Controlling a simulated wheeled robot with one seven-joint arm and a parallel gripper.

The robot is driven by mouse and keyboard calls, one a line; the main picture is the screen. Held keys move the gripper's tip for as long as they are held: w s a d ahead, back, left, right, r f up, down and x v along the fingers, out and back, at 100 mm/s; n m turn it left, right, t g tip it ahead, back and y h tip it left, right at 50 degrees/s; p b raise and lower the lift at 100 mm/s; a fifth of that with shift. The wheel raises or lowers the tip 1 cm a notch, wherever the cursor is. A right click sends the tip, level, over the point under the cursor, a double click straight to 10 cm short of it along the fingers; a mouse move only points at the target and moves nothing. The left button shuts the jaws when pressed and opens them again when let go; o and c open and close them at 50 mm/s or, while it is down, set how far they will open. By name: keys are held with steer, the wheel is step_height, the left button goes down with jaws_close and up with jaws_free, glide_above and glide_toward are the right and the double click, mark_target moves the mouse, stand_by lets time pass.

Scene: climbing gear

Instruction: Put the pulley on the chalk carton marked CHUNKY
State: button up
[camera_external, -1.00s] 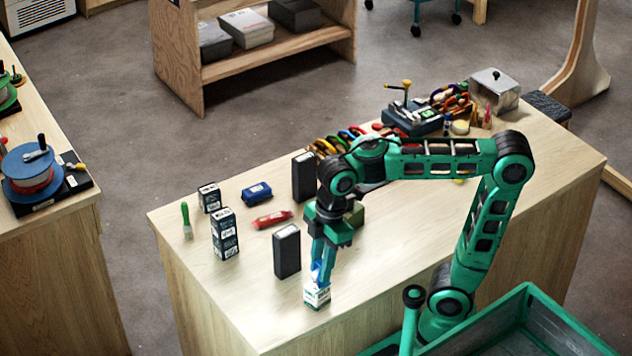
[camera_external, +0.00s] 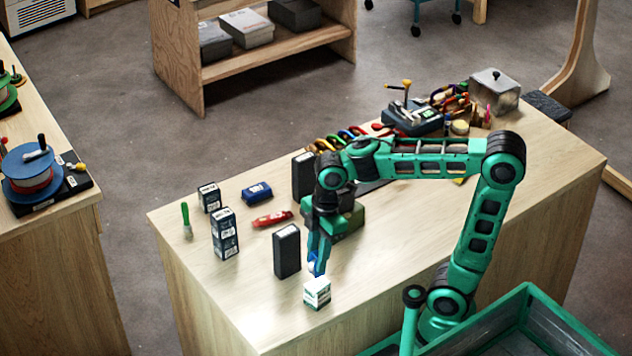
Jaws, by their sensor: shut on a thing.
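My gripper (camera_external: 317,264) points down, just above a small white and green carton (camera_external: 317,293) near the front edge of the table. It is shut on a small blue and pale thing (camera_external: 313,267), which looks like the pulley; the fingers hide much of it. A gap between it and the carton is hard to judge. Two dark cartons with white print, a taller one (camera_external: 225,234) and a smaller one (camera_external: 209,198), stand upright at the left. The print is too small to read, so I cannot tell which carton says CHUNKY.
Black upright blocks (camera_external: 287,251) and (camera_external: 303,176) stand near my arm. A red tool (camera_external: 272,219), a blue case (camera_external: 257,192) and a green-handled brush (camera_external: 186,220) lie or stand at the left. Coloured carabiners (camera_external: 345,137) line the back. The front left tabletop is clear.

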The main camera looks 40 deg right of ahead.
steer(key=shift+f, duration=1.75)
steer(key=shift+f, duration=0.1)
steer(key=o, duration=1.1)
steer(key=r, duration=0.4)
steer(key=d+r, duration=0.1)
steer(key=r, duration=0.7)
steer(key=shift+d, duration=0.4)
